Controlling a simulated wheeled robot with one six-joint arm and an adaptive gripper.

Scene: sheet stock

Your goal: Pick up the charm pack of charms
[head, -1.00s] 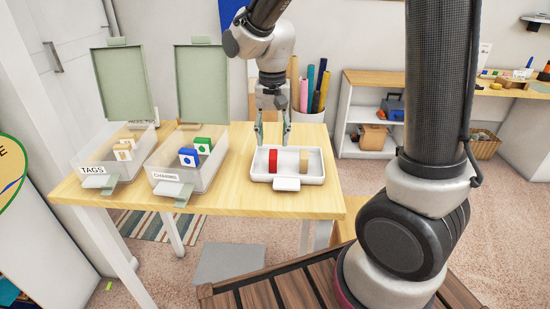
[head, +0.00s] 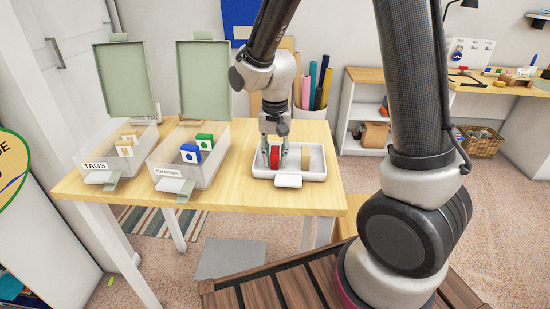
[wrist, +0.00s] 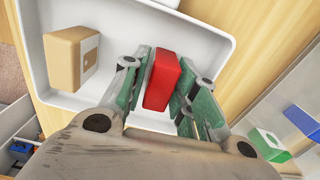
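A red pack (head: 273,157) stands upright in the white tray (head: 318,175) on the table. A tan pack (head: 305,158) stands to its right in the head view. My gripper (head: 275,160) is lowered into the tray, with one finger on each side of the red pack. In the wrist view, the red pack (wrist: 163,80) lies between the green-padded fingers (wrist: 163,90), close to both; firm contact cannot be made out. The tan pack (wrist: 70,60) is apart from the fingers. I cannot read any label on the red pack.
A clear bin labelled CHARMS (head: 172,184), lid open, holds blue (head: 190,154) and green (head: 204,141) packs. A clear bin labelled TAGS (head: 100,178), lid open, holds tan-and-white packs (head: 125,147). Rolls (head: 318,85) stand behind the table. Its front right is clear.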

